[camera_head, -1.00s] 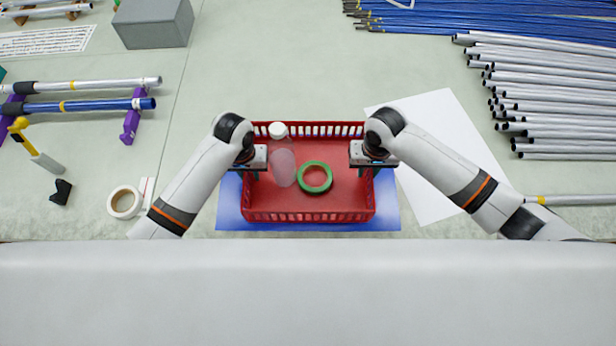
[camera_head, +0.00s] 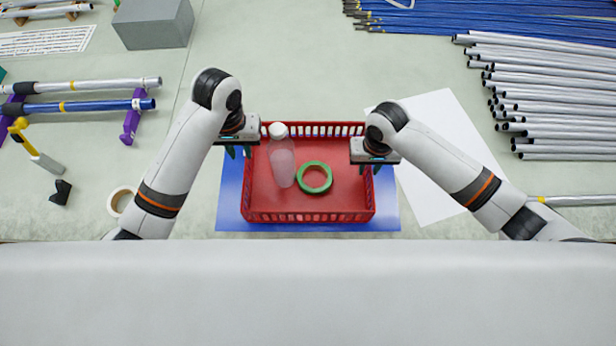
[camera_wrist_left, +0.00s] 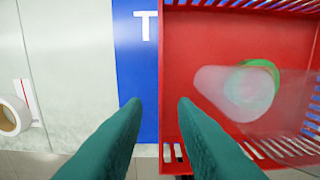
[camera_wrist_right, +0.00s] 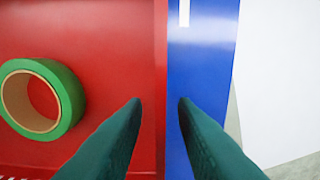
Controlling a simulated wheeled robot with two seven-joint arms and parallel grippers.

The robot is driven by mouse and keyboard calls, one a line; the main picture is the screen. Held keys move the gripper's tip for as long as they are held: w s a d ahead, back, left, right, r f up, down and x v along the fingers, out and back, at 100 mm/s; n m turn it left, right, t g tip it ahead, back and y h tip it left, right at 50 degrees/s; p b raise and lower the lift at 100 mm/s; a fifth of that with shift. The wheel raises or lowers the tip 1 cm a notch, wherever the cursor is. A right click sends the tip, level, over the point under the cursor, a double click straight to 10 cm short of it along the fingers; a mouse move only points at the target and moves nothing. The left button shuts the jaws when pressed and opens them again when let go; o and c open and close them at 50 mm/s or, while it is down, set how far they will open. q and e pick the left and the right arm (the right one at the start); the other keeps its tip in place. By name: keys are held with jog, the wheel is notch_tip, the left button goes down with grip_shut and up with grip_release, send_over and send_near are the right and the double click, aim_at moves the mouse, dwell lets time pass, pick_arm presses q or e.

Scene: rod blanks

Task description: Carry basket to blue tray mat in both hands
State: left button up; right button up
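The red basket (camera_head: 330,209) sits on the blue tray mat (camera_head: 229,203), which shows around its left, right and front sides. A clear bottle with a white cap (camera_head: 283,165) stands in the basket beside a green tape roll (camera_head: 302,180). My left gripper (camera_head: 238,152) is open and empty, above the basket's left wall; in the left wrist view its fingers (camera_wrist_left: 160,103) are apart. My right gripper (camera_head: 376,167) is open at the basket's right wall; in the right wrist view its fingers (camera_wrist_right: 160,103) stand apart over the wall, with no clear contact.
A white sheet (camera_head: 431,180) lies right of the mat. Grey rods (camera_head: 550,100) and blue rods (camera_head: 480,35) lie at the back right. A tape roll (camera_head: 119,200), a yellow-handled tool (camera_head: 35,148) and rods on purple stands (camera_head: 131,125) are at the left. A grey box (camera_head: 153,24) stands behind.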

notch_tip(320, 180, up, 10)
jog(key=shift+r, duration=0.15)
pick_arm(q)
jog(key=shift+s+f, duration=0.1)
jog(key=shift+s, duration=0.05)
pick_arm(e)
jog(key=shift+s, duration=0.1)
dwell(0.5)
